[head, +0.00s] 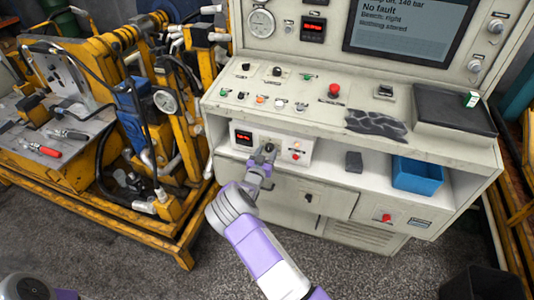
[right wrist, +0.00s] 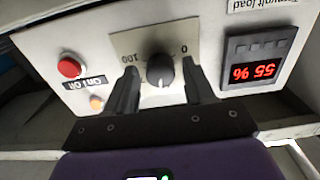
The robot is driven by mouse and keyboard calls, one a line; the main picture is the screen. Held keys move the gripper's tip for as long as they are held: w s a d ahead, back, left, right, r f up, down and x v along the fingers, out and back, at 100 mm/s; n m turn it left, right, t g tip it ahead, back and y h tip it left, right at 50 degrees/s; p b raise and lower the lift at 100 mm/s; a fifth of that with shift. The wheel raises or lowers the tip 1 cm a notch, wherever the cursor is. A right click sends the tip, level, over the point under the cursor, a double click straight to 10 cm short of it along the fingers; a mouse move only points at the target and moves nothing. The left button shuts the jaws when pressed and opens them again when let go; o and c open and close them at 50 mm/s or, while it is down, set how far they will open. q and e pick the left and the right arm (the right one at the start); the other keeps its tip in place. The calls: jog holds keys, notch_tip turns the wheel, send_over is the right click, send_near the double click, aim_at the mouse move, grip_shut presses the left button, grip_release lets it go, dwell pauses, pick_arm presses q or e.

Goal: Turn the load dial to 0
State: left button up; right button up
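The load dial is a dark round knob (right wrist: 160,72) on a pale plate marked 0 and 100, upside down in the right wrist view. Beside it a red display (right wrist: 253,72) reads 55 %, also upside down. My right gripper (right wrist: 159,68) is open, with one finger on each side of the knob and a gap showing at both sides. In the head view my right gripper (head: 262,157) is at the small white load box (head: 291,140) on the console shelf and partly hides the dial. My left gripper is out of view.
The box also has a red button (right wrist: 69,67) and an orange lamp (right wrist: 96,102). On the shelf stand a dark block (head: 354,162) and a blue bin (head: 417,175). The console ledge (head: 320,118) with its buttons overhangs the shelf. A yellow-framed machine (head: 110,150) stands left.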

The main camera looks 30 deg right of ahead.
jog(key=c, duration=0.8)
jog(key=shift+c, duration=0.2)
